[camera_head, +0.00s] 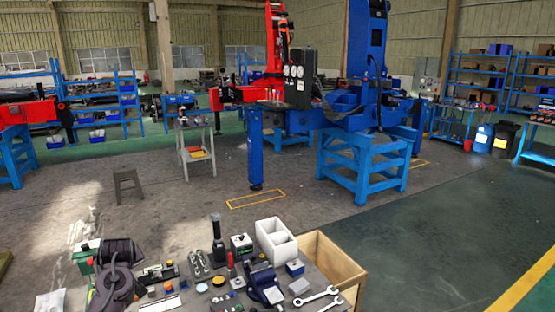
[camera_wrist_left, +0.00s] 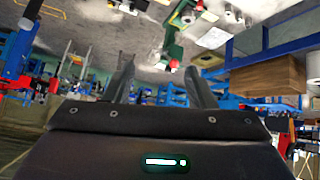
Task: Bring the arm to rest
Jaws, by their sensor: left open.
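My left gripper (camera_wrist_left: 158,85) shows in the left wrist view. Its two dark fingers stand apart with nothing between them. The view there is upside down and tilted, with shop floor and blue frames beyond the fingers. The gripper's distance to the workbench cannot be told from these frames.
A blue and red crane (camera_head: 340,115) stands beyond. Floor (camera_head: 430,230) at right is clear.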

